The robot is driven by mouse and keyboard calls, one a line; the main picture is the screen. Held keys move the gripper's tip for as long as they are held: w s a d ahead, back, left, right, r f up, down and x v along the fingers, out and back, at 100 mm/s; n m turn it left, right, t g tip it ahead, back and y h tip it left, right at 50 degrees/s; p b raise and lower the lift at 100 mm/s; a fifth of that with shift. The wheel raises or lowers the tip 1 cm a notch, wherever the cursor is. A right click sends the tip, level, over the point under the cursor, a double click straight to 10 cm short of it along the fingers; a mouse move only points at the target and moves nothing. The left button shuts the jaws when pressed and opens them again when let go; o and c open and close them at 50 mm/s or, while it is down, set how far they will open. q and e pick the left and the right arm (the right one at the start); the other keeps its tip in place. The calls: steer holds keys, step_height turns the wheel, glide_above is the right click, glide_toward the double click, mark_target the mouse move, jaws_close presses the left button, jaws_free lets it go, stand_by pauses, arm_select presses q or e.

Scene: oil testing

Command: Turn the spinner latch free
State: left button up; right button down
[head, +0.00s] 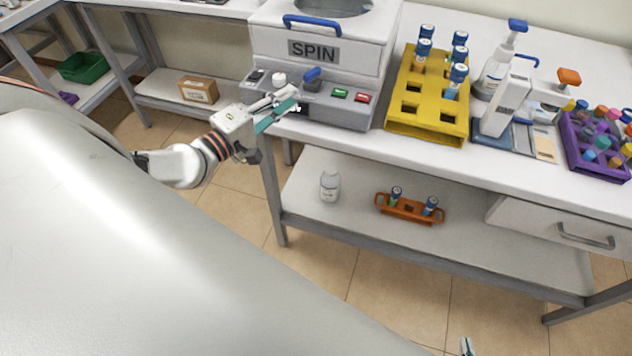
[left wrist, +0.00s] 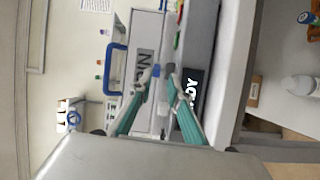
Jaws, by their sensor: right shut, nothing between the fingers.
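The spinner (head: 322,62) is a white box with a SPIN label and a blue lid handle. Its latch (head: 312,74) is a blue lever on a dark mount on the front panel, tilted up to the right. My left gripper (head: 293,99) is in front of the panel, below and left of the latch, apart from it. In the left wrist view its teal fingers (left wrist: 162,72) are open, with a narrow gap and a small blue part near the left tip; contact cannot be told. My right gripper (head: 467,346) shows only as a shut fingertip at the bottom edge.
A white knob (head: 279,79) and green (head: 340,94) and red buttons sit near the latch. A yellow tube rack (head: 400,112) stands right of the spinner, then a bottle (head: 494,76) and a purple rack (head: 590,170). The lower shelf holds an orange rack (head: 411,210).

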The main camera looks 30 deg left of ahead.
arm_select(q)
steer(key=s+d+f+m+g+h, duration=0.1)
steer(key=s+d+f+m+g, duration=0.1)
steer(key=s+d+f+m, duration=0.3)
steer(key=s+d+f+m+g+h, duration=0.1)
steer(key=s+d+f+m, duration=0.3)
steer(key=d+f+m, duration=0.5)
step_height(320, 180, down, 5)
steer(key=shift+s+f+g+h+b, duration=0.2)
steer(key=shift+s+g+h+b, duration=0.15)
steer(key=shift+g+h+b, duration=0.1)
steer(key=shift+d, duration=0.1)
